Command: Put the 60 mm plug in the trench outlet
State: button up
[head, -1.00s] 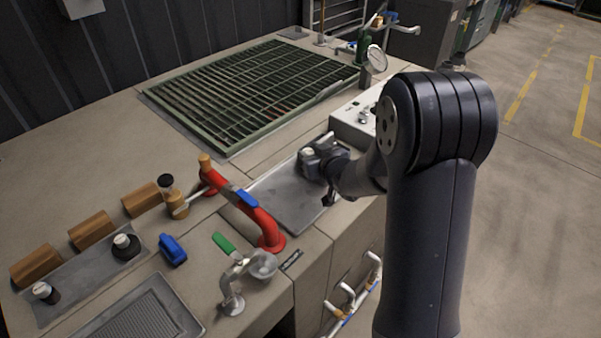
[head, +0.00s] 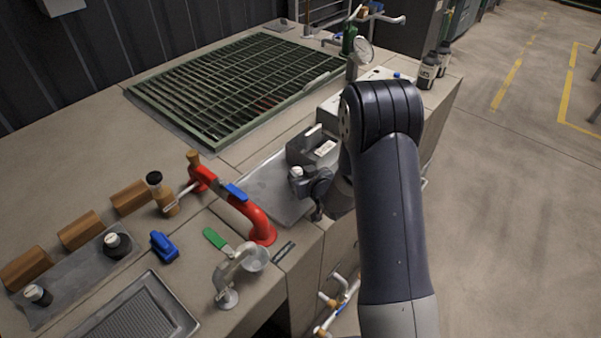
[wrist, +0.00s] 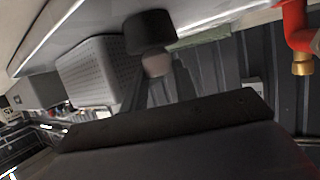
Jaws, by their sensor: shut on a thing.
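My gripper (head: 308,183) is shut on a black plug, held over the right side of the grey steel tray by the red pipe. In the wrist view the held plug (wrist: 150,32) has a wide black body and a pale grip between the fingers. Its size cannot be read. Two other black plugs with pale tops, a larger one (head: 116,244) and a smaller one (head: 38,295), stand on a grey mat at the left. A green grating (head: 240,85) lies at the back of the bench. I cannot make out the trench outlet.
A red pipe with a blue handle (head: 262,228) arches just left of my gripper. A dark box with a white label (head: 312,146) stands right behind it. A clear-cupped fitting (head: 240,270), blue object (head: 165,247) and wooden blocks (head: 80,231) occupy the left front.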

jog(key=shift+f, duration=0.15)
jog(key=o, duration=1.1)
